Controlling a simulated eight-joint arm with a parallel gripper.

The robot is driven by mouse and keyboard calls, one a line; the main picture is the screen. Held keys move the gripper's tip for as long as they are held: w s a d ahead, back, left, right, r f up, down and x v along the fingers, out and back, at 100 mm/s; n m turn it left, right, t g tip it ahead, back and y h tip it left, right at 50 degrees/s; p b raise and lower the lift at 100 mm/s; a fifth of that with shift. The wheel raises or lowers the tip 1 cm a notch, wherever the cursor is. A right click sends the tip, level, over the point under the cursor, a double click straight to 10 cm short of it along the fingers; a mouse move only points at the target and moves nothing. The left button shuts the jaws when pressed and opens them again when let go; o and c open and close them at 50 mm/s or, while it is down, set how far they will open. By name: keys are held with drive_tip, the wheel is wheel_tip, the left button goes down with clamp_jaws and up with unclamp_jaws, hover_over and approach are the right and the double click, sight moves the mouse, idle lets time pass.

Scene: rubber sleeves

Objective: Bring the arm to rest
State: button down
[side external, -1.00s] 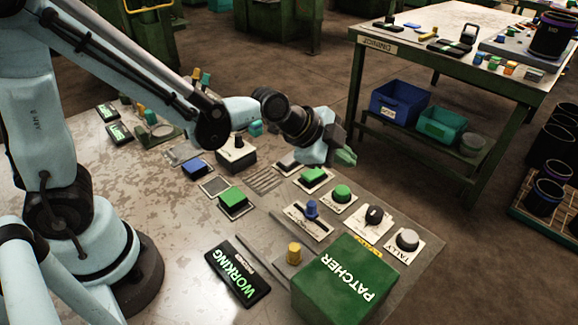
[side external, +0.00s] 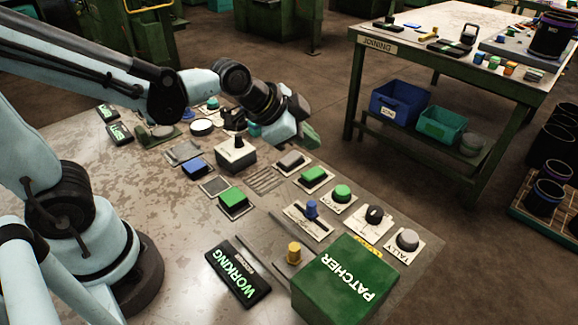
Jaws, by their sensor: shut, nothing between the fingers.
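My gripper (side external: 309,136) is shut and empty. It hangs in the air above the far right part of the worn metal bench (side external: 110,190), beyond the grey button (side external: 290,161) and the green button (side external: 313,175). The gripper touches nothing that I can see. My arm reaches in from the left, bent at the elbow, over the bench.
The bench carries several buttons, a blue knob (side external: 311,209), a black dial (side external: 375,214), the green PATCHER box (side external: 345,280) and a WORKING sign (side external: 238,273). A joystick box (side external: 236,156) stands below my wrist. The JOINING table (side external: 400,45) is at the back right.

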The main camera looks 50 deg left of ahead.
drive_tip(key=s+a+r+n+g+y, duration=0.1)
drive_tip(key=s+a+n+y, duration=0.1)
drive_tip(key=s+a+n, duration=0.5)
drive_tip(key=shift+s+r+n, duration=0.15)
drive_tip(key=shift+s+n, duration=0.65)
drive_tip(key=shift+s, duration=0.4)
